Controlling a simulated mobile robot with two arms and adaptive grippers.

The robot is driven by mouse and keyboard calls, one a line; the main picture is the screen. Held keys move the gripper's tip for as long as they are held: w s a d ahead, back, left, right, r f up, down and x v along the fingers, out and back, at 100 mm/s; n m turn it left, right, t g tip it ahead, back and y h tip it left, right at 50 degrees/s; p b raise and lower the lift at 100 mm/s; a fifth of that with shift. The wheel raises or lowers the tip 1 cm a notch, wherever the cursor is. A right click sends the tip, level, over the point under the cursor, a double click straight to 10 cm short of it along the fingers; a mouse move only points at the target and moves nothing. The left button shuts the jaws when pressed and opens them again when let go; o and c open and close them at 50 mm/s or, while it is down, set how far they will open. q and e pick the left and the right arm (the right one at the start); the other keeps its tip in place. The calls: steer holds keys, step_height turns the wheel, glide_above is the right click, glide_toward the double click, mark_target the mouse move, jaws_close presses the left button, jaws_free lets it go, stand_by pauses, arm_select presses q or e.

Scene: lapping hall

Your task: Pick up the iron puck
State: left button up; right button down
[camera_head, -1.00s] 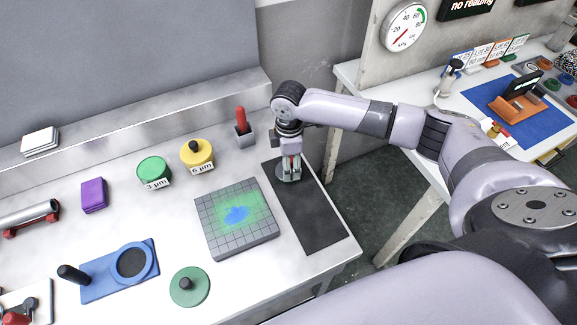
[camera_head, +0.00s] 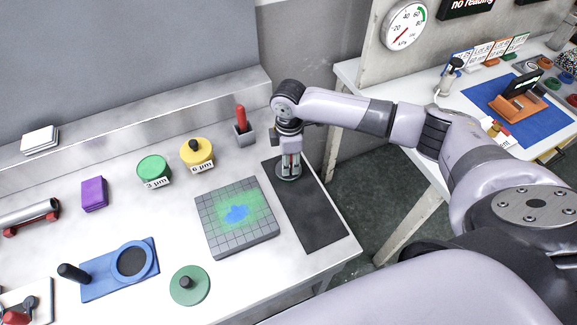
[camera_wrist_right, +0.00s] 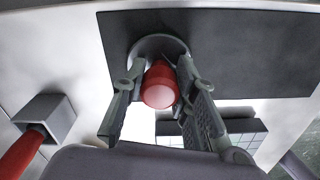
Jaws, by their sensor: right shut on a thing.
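The iron puck is a grey disc (camera_head: 287,172) with a red knob on top, on the far end of the black mat (camera_head: 318,225). In the right wrist view the puck's grey rim (camera_wrist_right: 158,43) shows on the mat behind the red knob (camera_wrist_right: 160,88). My right gripper (camera_head: 291,165) points down over the puck; in the right wrist view its fingers (camera_wrist_right: 165,75) are shut on the red knob from both sides. I cannot tell whether the puck touches the mat. My left gripper is not in view.
Left of the mat lies a gridded grey plate (camera_head: 215,228) with a green and blue smear. A small grey holder (camera_head: 245,137) with a red handle stands behind. The table's right edge is close to the mat.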

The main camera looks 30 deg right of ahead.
steer(key=shift+r, duration=0.1)
stand_by(0.4)
step_height(320, 180, up, 20)
steer(key=b, duration=0.1)
steer(key=shift+b, duration=0.3)
